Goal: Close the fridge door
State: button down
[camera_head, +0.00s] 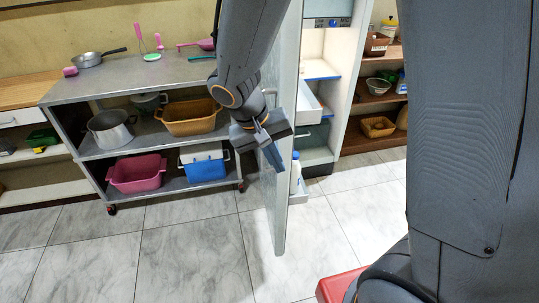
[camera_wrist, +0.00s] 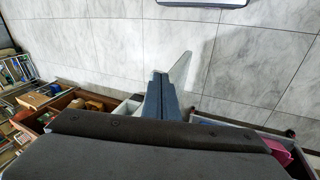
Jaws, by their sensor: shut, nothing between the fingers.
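The fridge (camera_head: 323,95) stands open at the back centre, with white inside walls, shelves and a drawer showing. Its door (camera_head: 281,215) is a tall pale panel swung out towards me, seen nearly edge-on, with door bins on its right, inner side. My gripper (camera_head: 275,160) is shut and empty, pointing down at the left, outer side of the door. I cannot tell whether it touches the door. In the wrist view the closed fingers (camera_wrist: 160,84) show in the middle, with a pale piece of the door (camera_wrist: 182,65) just beyond them.
A grey metal cart (camera_head: 160,72) with pans, tubs and a blue-and-white box stands left of the door. Wooden shelves (camera_head: 385,97) stand right of the fridge. A red surface (camera_head: 338,284) is at the bottom near me. The tiled floor (camera_head: 190,250) in front is clear.

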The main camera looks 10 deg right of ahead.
jog(key=w+a+t+h, duration=0.2)
jog(key=w+a+t, duration=0.1)
jog(key=w+a, duration=0.5)
jog(key=w+d+f+p, duration=0.3)
jog(key=d+f+p, duration=0.1)
jog(key=d+f, duration=0.3)
jog(key=shift+d+f+m, duration=0.3)
jog(key=shift+d+m, duration=0.1)
jog(key=shift+d, duration=0.45)
jog(key=shift+d, duration=0.1)
